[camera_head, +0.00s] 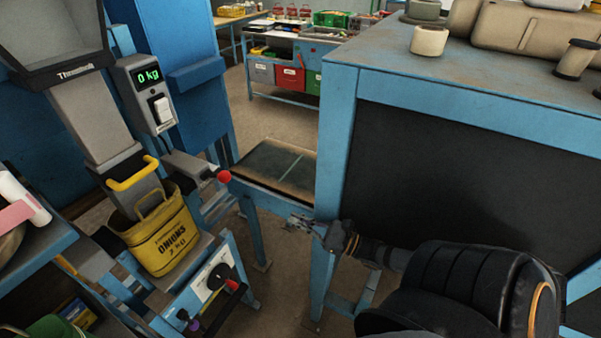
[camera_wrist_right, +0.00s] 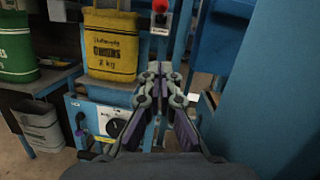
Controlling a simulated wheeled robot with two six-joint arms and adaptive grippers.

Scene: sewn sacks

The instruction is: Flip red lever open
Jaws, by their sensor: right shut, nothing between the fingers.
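A red ball knob (camera_head: 224,176) sits on the end of a grey lever arm beside the filling spout, to the right of the yellow onion sack (camera_head: 165,236). The red knob also shows at the top edge of the right wrist view (camera_wrist_right: 160,6). My right gripper (camera_head: 298,221) is shut and empty, right of and lower in the picture than the knob, with a visible gap between them. In the right wrist view, its fingertips (camera_wrist_right: 161,72) point toward the knob, with the sack (camera_wrist_right: 110,45) to their left. My left gripper is not in view.
A blue-framed bench (camera_head: 340,140) with a dark side stands close to my right arm. A dark-topped blue stand (camera_head: 275,168) lies behind the gripper. A panel with a black dial (camera_head: 218,276) is below the sack.

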